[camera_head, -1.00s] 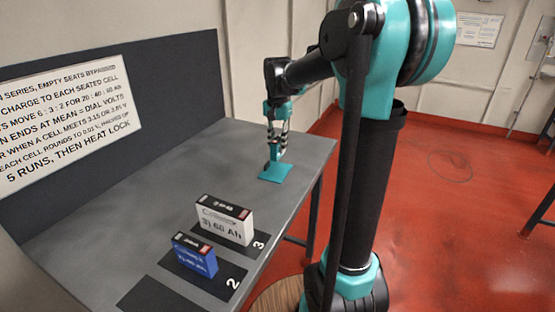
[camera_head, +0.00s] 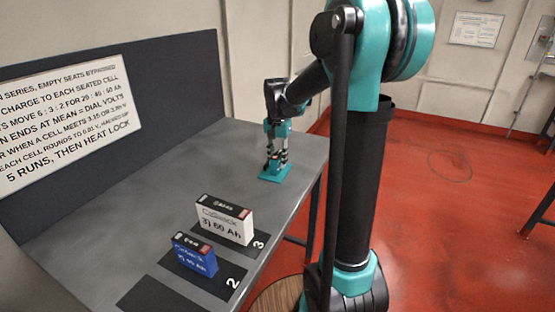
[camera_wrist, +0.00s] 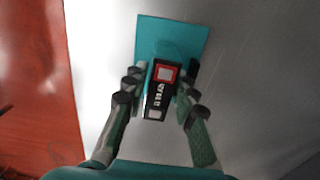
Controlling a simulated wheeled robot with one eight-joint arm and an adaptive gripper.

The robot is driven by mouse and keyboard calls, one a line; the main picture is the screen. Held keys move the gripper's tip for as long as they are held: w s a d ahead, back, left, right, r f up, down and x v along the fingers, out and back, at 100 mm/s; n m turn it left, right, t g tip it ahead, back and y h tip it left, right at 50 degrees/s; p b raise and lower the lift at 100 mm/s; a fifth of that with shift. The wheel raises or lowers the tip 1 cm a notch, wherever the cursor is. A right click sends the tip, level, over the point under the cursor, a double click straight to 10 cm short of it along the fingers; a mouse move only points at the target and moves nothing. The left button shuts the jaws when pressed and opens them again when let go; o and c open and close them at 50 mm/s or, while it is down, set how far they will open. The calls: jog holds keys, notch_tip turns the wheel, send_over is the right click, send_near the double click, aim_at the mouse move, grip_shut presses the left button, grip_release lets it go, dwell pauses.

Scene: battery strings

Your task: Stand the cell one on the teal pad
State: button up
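The teal pad (camera_head: 275,176) lies near the far right end of the grey table; it fills the upper middle of the wrist view (camera_wrist: 180,33). A small cell (camera_wrist: 161,88) with a black top, a red-edged label and a pale side is between the fingers of my gripper (camera_wrist: 163,82). The fingers lie close along both sides and look shut on it. Its number is not readable. In the head view my gripper (camera_head: 276,158) points down over the pad, mostly hiding the cell. Whether the cell's base touches the pad is hidden.
A white 60 Ah cell (camera_head: 225,222) marked 3 and a blue cell (camera_head: 195,256) stand on dark seats toward the near end. The nearest dark seat (camera_head: 155,294) looks bare. A dark panel with a sign (camera_head: 70,115) borders the table's left; the right edge is open.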

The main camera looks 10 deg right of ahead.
aim_at(278, 155)
jog(key=shift+o, duration=1.1)
jog(key=shift+r, duration=0.1)
notch_tip(278, 155, up, 12)
